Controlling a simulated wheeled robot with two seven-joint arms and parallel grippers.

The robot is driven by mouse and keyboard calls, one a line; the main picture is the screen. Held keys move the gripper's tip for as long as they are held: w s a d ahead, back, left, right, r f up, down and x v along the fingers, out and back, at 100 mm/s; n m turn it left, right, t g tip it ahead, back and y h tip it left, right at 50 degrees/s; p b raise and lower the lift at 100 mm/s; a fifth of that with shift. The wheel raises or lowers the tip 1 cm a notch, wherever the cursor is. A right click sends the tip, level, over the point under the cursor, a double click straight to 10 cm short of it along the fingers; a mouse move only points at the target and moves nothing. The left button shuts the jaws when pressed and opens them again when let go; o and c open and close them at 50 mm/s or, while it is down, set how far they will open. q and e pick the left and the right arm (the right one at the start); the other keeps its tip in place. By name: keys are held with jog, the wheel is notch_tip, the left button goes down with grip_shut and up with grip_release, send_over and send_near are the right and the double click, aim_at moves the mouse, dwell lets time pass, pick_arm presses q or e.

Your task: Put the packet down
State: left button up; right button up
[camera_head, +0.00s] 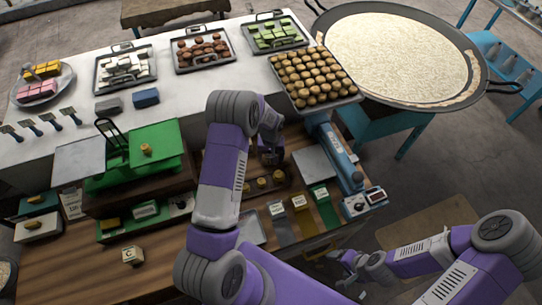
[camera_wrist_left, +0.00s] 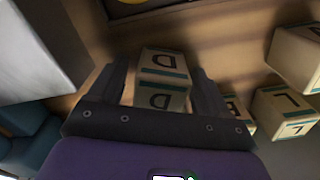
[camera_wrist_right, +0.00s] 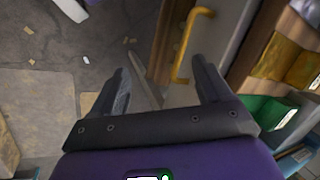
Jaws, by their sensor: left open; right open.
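In the left wrist view a small pale packet (camera_wrist_left: 162,68) with a teal band and a dark letter stands on the wooden surface. My left gripper (camera_wrist_left: 165,85) is open, with a finger on each side of it. Whether the fingers touch it I cannot tell. In the head view my left gripper (camera_head: 271,155) is low over the wooden counter (camera_head: 165,268), and the packet is not clearly seen there. My right gripper (camera_head: 347,268) is open and empty at the counter's front right. It also shows in the right wrist view (camera_wrist_right: 160,85), above the floor.
Similar packets (camera_wrist_left: 285,108) stand close right of the left gripper. A green scale (camera_head: 145,148) stands left, and a blue scale (camera_head: 337,155) with a tray of round pastries (camera_head: 312,78) right. A yellow handle (camera_wrist_right: 190,45) is near the right gripper.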

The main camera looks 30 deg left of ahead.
pick_arm(q)
notch_tip(320, 180, up, 12)
jog(key=shift+r+b, duration=0.15)
jog(key=shift+b, duration=0.55)
